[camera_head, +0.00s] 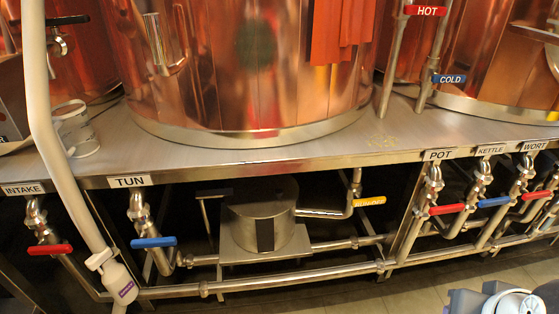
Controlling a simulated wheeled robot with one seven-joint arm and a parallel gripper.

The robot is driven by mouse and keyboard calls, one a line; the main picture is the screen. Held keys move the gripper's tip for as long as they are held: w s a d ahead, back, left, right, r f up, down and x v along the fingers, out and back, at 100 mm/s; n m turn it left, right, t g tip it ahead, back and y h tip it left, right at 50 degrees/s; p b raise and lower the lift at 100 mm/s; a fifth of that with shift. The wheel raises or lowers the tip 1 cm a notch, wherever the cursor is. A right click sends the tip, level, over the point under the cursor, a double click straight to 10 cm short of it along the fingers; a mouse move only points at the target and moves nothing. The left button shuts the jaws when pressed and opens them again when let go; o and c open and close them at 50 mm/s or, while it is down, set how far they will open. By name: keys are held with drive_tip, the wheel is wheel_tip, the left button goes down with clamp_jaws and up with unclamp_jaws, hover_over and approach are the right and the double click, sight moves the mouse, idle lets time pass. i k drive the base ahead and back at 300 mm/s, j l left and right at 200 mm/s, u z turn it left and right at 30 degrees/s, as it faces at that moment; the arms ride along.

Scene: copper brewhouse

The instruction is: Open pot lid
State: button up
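No pot lid shows in the head view. A large copper vessel (240,70) stands on the steel bench (290,148), cut off by the top edge, so its top is hidden. A second copper vessel (500,65) is at the right, also cut off at the top. A label reading POT (439,155) is on the bench edge, above a valve with a red handle (447,209). I cannot tell which vessel is the pot. My gripper is not in view; only a grey and white part, probably of my arm, shows at the bottom right.
A pale hose (45,110) with a nozzle (121,283) hangs at the left. Several pipes with red and blue valve handles (153,242) run below the bench. A steel pump (259,215) sits under it. Tiled floor (400,300) shows at the lower right.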

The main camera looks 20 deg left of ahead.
sight(260, 197)
drive_tip(key=u, duration=1.35)
